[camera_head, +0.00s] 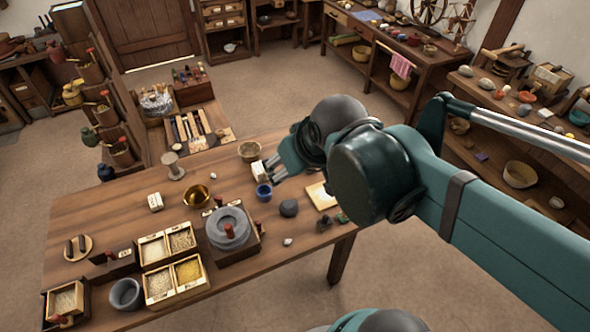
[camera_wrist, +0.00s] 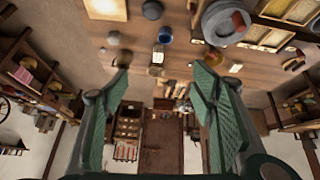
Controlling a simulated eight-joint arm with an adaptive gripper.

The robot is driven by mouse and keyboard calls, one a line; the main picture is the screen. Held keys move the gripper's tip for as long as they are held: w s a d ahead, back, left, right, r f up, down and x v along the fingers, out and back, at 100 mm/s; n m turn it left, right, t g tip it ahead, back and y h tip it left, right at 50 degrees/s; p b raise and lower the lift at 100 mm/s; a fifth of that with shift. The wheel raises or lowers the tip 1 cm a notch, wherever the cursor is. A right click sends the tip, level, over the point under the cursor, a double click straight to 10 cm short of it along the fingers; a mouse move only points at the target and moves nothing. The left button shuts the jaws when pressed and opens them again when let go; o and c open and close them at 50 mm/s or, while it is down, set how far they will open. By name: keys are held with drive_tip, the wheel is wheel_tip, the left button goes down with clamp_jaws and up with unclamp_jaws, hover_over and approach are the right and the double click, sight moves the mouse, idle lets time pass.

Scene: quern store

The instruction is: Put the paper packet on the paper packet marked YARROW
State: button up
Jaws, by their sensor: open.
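One pale paper packet (camera_head: 258,168) stands on the table between a small bowl and a blue cup, just left of my gripper's fingertips. It also shows in the wrist view (camera_wrist: 158,54), between and beyond the fingers. A second pale packet (camera_head: 155,201) stands apart at the left of the table, beside the brass bowl; the wrist view also shows it (camera_wrist: 236,68). I cannot read the marking on either packet, so I cannot tell which says YARROW. My gripper (camera_wrist: 160,78) is open and empty.
The blue cup (camera_head: 264,192), wicker bowl (camera_head: 249,151), dark stone (camera_head: 289,208) and pale board (camera_head: 321,195) are close to my gripper. Between the packets is the brass bowl (camera_head: 196,195); the quern (camera_head: 229,229) is in front. A wooden spool (camera_head: 173,167) stands behind. Bare table surrounds the left packet.

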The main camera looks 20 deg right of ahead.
drive_tip(key=shift+s+f+m+t, duration=0.25)
drive_tip(key=shift+s+m, duration=0.35)
drive_tip(key=shift+s, duration=0.3)
